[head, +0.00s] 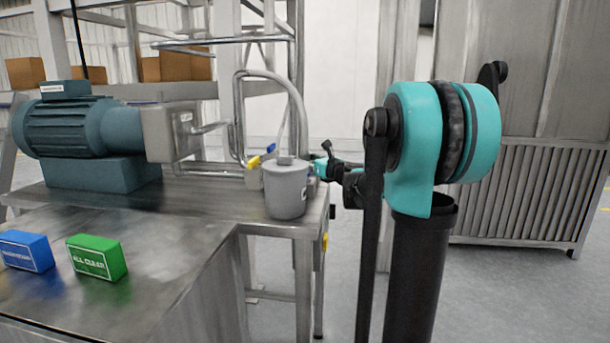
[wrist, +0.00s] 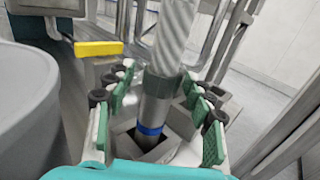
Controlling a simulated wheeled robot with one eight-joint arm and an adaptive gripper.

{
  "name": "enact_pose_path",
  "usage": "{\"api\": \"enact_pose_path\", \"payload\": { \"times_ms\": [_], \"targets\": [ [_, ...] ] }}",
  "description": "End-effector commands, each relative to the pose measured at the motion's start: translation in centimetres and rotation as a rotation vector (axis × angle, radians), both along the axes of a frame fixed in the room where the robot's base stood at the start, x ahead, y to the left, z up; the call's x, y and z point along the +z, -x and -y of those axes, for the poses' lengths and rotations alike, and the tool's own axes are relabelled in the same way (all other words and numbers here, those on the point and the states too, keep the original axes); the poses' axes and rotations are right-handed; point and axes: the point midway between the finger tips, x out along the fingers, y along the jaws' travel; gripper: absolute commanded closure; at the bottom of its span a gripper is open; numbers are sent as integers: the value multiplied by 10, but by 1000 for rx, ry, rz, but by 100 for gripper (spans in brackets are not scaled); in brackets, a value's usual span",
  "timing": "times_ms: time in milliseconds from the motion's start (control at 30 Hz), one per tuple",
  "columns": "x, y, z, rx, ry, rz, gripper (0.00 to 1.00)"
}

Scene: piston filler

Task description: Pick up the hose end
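The hose end (wrist: 153,110) is in the middle of the wrist view. It has a dark grey collar and a blue band near its bottom, below a pale ribbed hose (wrist: 174,35). My gripper (wrist: 158,82) is open, with its green-padded fingers on both sides of the hose end. I cannot tell whether any pad touches it. In the head view the pale hose (head: 298,103) arches over and drops behind the grey lidded pot (head: 286,190). My gripper (head: 322,167) is right behind that pot, partly hidden. The hose end itself is hidden there.
The pot's wall (wrist: 40,110) is close on the left in the wrist view. A yellow-handled valve (head: 262,157) and steel pipes stand beside the hose. A blue motor (head: 70,125) is at the left. Blue (head: 27,251) and green (head: 97,258) blocks lie on the front table.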

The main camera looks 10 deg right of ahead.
Motion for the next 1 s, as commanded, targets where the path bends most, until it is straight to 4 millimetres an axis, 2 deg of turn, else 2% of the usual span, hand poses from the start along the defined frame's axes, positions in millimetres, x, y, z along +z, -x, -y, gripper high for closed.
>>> {"api": "enact_pose_path", "payload": {
  "times_ms": [67, 400, 1000],
  "targets": [
    [0, 0, 0, 0, 0, 0, 57],
    [0, 0, 0, 0, 0, 0, 99],
    [3, 0, 0, 0, 0, 0, 100]
  ]
}}
